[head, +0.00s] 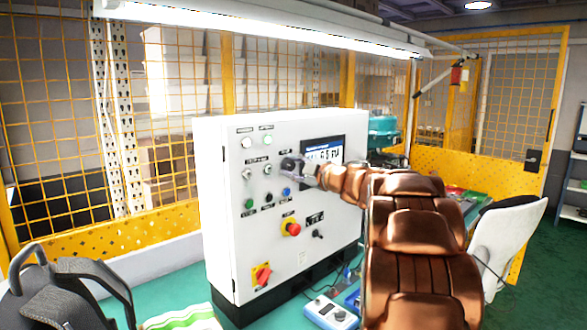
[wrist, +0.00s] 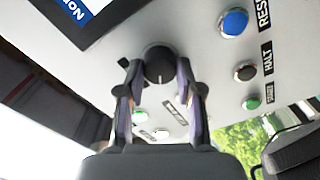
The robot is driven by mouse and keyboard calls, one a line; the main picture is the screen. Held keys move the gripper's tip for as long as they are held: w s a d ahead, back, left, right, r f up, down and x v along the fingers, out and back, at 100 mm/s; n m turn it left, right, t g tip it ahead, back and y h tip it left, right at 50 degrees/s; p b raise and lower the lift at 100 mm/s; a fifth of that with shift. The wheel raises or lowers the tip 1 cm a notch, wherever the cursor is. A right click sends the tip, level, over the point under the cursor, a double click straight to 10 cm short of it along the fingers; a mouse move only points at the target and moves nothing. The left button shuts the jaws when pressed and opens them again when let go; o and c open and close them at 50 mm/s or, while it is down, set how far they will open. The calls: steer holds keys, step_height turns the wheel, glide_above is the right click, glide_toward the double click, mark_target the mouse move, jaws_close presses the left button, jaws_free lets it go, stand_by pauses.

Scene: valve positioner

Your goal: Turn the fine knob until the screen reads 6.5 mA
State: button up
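A round black knob with a pale pointer mark (wrist: 159,63) sits on the white panel in the wrist view. A small label below it is too blurred to read, so I cannot tell whether it says fine. My gripper (wrist: 159,66) has one finger on each side of this knob, with a narrow gap seeming to show at both sides. My gripper (head: 300,171) also shows against the panel in the head view and hides the knob there. The screen (head: 322,149) is lit; its large digits look like 6.5 but are small and partly covered.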

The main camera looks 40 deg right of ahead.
steer(key=o, duration=0.5)
steer(key=shift+c, duration=0.2)
steer(key=shift+s, duration=0.15)
steer(key=s+d, duration=0.1)
steer(key=s, duration=1)
steer(key=shift+s+d, duration=0.35)
steer(key=shift+w, duration=0.1)
